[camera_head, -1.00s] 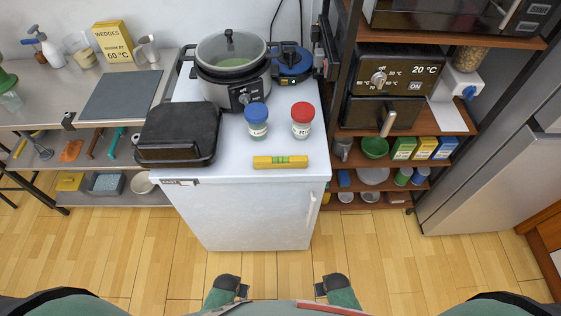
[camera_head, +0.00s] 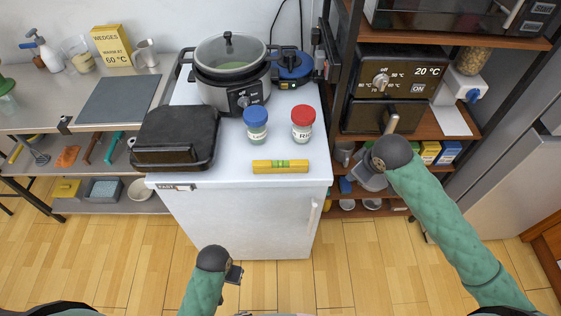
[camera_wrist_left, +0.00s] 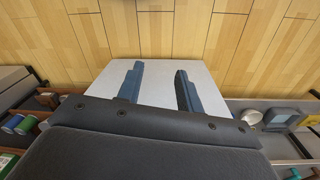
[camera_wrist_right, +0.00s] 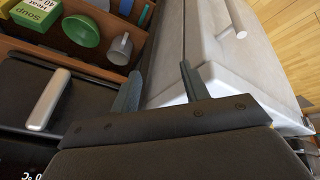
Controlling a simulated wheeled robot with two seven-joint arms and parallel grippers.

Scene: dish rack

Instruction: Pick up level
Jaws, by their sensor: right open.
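The level (camera_head: 281,166) is a yellow bar with a green vial in its middle. It lies flat near the front edge of the white cabinet top (camera_head: 240,182) in the head view. My left gripper (camera_head: 235,274) is low in front of the cabinet, well apart from the level. Its fingers are apart and empty in the left wrist view (camera_wrist_left: 158,70). My right gripper (camera_head: 366,172) is to the right of the level, in front of the shelf. Its fingers are apart and empty in the right wrist view (camera_wrist_right: 159,70). Neither wrist view shows the level.
Behind the level stand a blue-lidded jar (camera_head: 256,124) and a red-lidded jar (camera_head: 302,123). A black grill (camera_head: 176,138) is to its left and a cooker (camera_head: 232,75) farther back. The brown shelf (camera_head: 432,124) with an oven is close to my right arm.

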